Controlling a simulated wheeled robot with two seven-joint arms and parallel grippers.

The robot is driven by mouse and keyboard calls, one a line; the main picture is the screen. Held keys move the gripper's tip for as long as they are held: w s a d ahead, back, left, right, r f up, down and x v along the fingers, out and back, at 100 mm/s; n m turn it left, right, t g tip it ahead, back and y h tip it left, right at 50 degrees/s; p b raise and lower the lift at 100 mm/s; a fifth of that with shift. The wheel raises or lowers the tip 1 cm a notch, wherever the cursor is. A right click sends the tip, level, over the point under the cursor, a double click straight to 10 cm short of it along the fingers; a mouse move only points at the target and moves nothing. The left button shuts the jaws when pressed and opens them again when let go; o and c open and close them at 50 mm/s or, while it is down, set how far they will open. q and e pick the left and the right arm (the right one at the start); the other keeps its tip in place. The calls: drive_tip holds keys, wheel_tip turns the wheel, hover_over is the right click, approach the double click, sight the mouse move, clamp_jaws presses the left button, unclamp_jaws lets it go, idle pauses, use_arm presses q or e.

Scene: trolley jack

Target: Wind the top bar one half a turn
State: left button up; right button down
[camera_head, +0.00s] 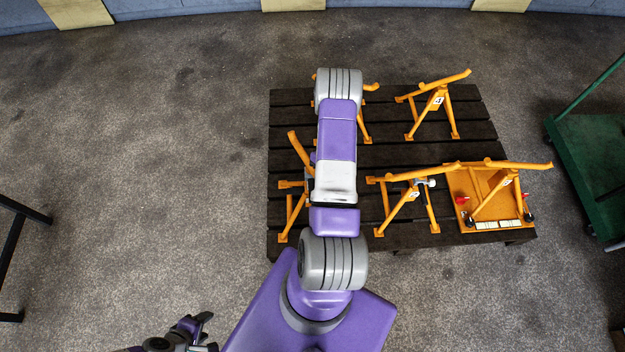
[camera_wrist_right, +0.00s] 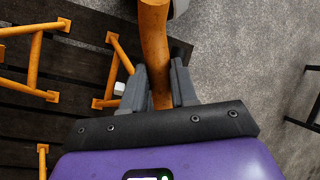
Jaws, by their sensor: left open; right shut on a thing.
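Several orange stands with slanted top bars stand on a dark slatted pallet (camera_head: 480,130). In the right wrist view an orange bar (camera_wrist_right: 153,30) runs between the fingers of my right gripper (camera_wrist_right: 158,80), which is shut on it. In the head view my purple right arm covers this grip. An orange bar (camera_head: 298,147) slants out left of the arm, above a partly hidden stand; I cannot tell for sure whether it is the held one. My left gripper (camera_head: 195,329) is open and empty, low over the floor, well left of the pallet.
One stand (camera_head: 436,100) is at the back right, another (camera_head: 408,202) at the front middle. An orange plate (camera_head: 466,215) with a frame and red and black knobs lies front right. A green trolley (camera_head: 590,150) is at the right, black legs (camera_head: 12,260) at the left.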

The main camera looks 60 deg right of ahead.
drive_tip(key=shift+s+d+f+n, duration=0.1)
drive_tip(key=shift+s+f+n, duration=0.05)
drive_tip(key=shift+n, duration=0.15)
drive_tip(key=c, duration=0.9)
unclamp_jaws()
drive_tip(key=shift+o, duration=0.2)
drive_tip(key=shift+d, duration=0.1)
drive_tip(key=p+v, duration=0.2)
drive_tip(key=v, duration=0.5)
drive_tip(key=shift+r, duration=0.3)
